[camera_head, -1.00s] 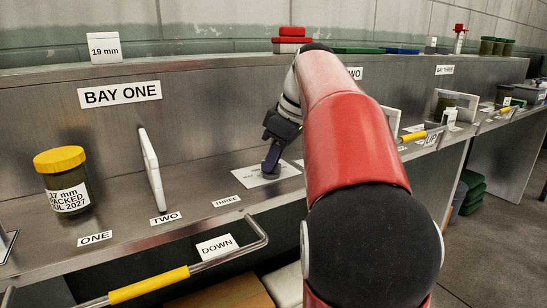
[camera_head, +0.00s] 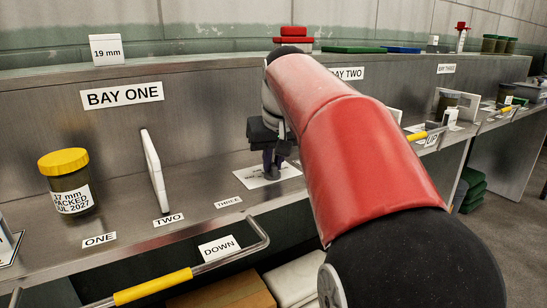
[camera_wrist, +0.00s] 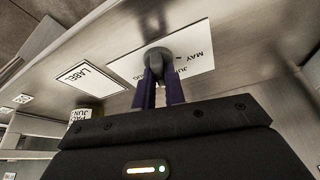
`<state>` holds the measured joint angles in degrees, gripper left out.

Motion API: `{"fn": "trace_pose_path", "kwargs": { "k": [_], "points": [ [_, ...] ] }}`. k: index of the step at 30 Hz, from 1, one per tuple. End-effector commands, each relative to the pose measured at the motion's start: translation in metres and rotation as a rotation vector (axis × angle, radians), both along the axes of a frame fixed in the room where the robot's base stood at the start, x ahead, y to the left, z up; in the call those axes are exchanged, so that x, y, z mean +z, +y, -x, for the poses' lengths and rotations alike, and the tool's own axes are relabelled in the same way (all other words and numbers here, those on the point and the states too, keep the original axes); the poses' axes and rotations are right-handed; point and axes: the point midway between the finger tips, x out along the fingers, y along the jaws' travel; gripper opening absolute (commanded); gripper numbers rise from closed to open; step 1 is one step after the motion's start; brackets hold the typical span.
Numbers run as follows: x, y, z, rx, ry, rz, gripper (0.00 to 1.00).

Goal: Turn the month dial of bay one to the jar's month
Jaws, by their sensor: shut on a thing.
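The jar (camera_head: 72,192) with a yellow lid stands at the left of bay one, above the label ONE. The month dial is a grey knob (camera_wrist: 158,60) on a white card (camera_head: 250,180) on the bench, right of the label THREE.
A white upright plate (camera_head: 155,172) stands between jar and dial. A rail with a yellow grip (camera_head: 153,286) runs along the front, below the DOWN label (camera_head: 219,247).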

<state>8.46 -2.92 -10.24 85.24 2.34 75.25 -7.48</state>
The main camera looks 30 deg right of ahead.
Motion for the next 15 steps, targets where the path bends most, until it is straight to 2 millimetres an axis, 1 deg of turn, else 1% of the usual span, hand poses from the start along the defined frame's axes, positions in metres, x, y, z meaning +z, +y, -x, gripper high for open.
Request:
{"fn": "trace_pose_path", "kwargs": {
  "k": [6,15],
  "points": [
    [0.0003,0.0009,0.0002,-0.08,0.002,0.0,0.0],
    [-0.0002,0.0011,0.0002,-0.115,0.002,-0.002,0.0]
  ]
}}
